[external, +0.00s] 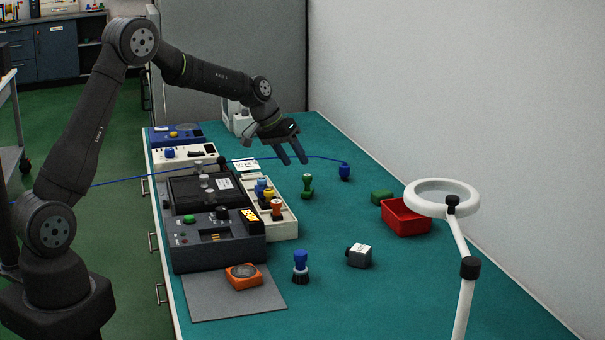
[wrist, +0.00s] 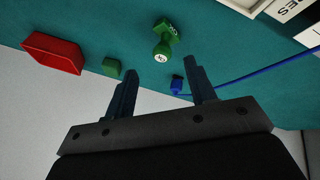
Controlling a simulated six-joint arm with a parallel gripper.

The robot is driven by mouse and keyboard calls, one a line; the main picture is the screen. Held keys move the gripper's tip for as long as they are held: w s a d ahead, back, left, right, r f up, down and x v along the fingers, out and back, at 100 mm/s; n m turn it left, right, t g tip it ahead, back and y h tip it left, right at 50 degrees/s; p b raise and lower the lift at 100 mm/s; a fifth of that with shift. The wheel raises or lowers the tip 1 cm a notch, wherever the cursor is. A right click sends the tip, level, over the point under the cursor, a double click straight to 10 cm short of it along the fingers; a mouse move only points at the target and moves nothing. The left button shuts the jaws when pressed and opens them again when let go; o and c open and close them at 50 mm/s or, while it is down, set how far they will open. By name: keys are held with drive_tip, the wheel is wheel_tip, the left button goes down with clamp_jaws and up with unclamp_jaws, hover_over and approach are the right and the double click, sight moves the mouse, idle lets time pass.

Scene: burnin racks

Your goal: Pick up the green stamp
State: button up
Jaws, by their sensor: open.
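The green stamp (external: 307,187) stands upright on the teal bench top, between the white holder and the red bin. In the wrist view the green stamp (wrist: 163,42) shows ahead of the fingers, with a pale round cap on its handle. My gripper (external: 293,160) is open and empty, raised above the bench and behind the stamp in the external view. In the wrist view my gripper's fingertips (wrist: 160,66) point toward the stamp, with a gap between them and it.
A red bin (external: 405,218) and a green block (external: 382,197) lie to the right. A blue plug (external: 344,173) ends a blue cable. A white holder (external: 283,228) with several stamps stands left. A magnifier lamp (external: 442,197) rises in front. Bench around the green stamp is clear.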

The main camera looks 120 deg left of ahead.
sight(305, 175)
drive_tip(key=shift+a+x, duration=0.15)
drive_tip(key=shift+x, duration=1.45)
drive_tip(key=shift+a+x, duration=0.15)
drive_tip(key=shift+x, duration=1.45)
drive_tip(key=shift+r, duration=0.1)
drive_tip(key=shift+c, duration=0.4)
drive_tip(key=c, duration=1)
